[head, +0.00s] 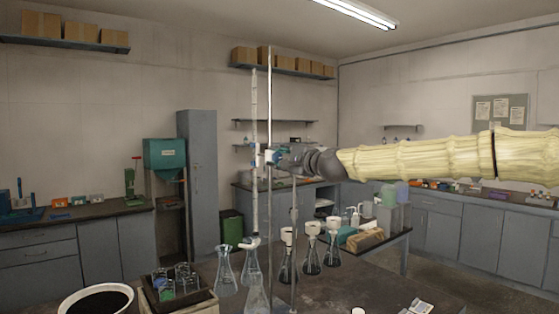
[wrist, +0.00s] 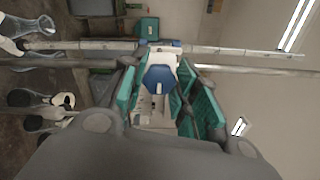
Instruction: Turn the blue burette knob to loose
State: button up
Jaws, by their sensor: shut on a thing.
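The glass burette (head: 254,110) stands upright beside a thin metal stand rod (head: 270,90) in the head view. In the wrist view the burette (wrist: 90,45) runs sideways across the top. The blue knob (wrist: 158,78) faces my wrist camera, in front of a white clamp body. My gripper (wrist: 165,100) has its teal finger pads on either side of the knob and is shut on it. In the head view my gripper (head: 282,160) reaches the clamp from the right. It hides most of the knob there, so I cannot read how far it is turned.
Several glass flasks (head: 224,272) stand around the burette's foot, some with white funnels (head: 311,228). A tray of glassware (head: 180,301) and a dark-filled white bowl (head: 96,302) are at the front left. The dark table (head: 370,280) is mostly clear at right.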

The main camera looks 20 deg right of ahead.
jog(key=o, duration=1)
jog(key=v, duration=1.2)
jog(key=shift+d, duration=0.1)
